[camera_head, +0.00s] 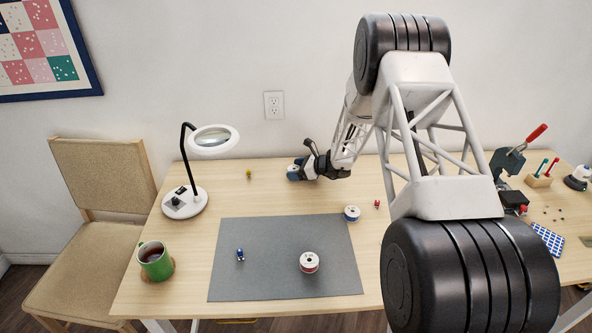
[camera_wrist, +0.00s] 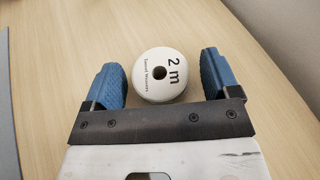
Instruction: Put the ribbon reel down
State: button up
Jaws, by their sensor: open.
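In the head view my gripper (camera_head: 296,171) is low over the back of the table, behind the grey mat. The reel there is mostly hidden by the gripper.
A red-banded reel (camera_head: 309,263) and a small blue item (camera_head: 240,255) are on the grey mat (camera_head: 275,238). A blue-banded reel (camera_head: 352,213) sits at its right back corner. A magnifier lamp (camera_head: 186,203) and green mug (camera_head: 155,262) stand left. Wood around my gripper is mostly clear.

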jog(key=shift+r, duration=0.1)
jog(key=shift+r, duration=0.1)
jog(key=shift+v, duration=0.75)
jog(key=v, duration=1)
jog(key=shift+s+d, duration=0.15)
jog(key=shift+d, duration=0.1)
